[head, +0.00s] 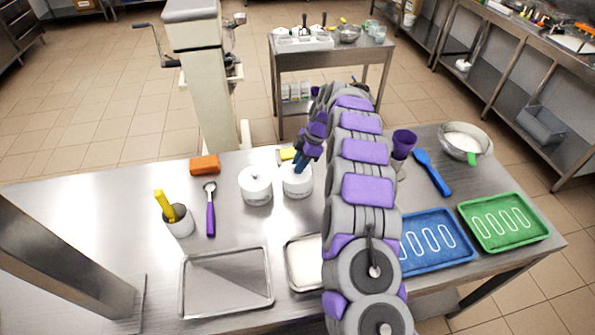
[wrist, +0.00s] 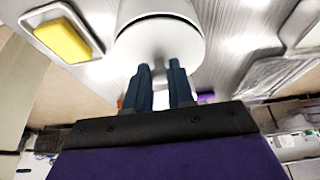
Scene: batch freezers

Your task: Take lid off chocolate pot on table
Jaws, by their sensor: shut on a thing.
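Two white lidded pots stand side by side on the steel table (head: 130,225). The left pot (head: 256,190) has its lid on, with a small knob. My gripper (head: 299,166) is at the top of the right pot (head: 297,188). In the wrist view, my gripper's blue fingers (wrist: 163,85) are shut on the knob of the right pot's white lid (wrist: 160,45). A thin dark line shows between the lid and the pot body (wrist: 157,7). I cannot tell whether the lid is raised. The pot's contents are hidden.
An orange sponge (head: 205,165), a purple-handled scoop (head: 210,210) and a cup (head: 179,222) lie left. An empty metal tray (head: 226,282) is in front. Blue (head: 435,242) and green (head: 505,222) trays, a spatula (head: 432,173) and a bowl (head: 465,142) are right. The left tabletop is clear.

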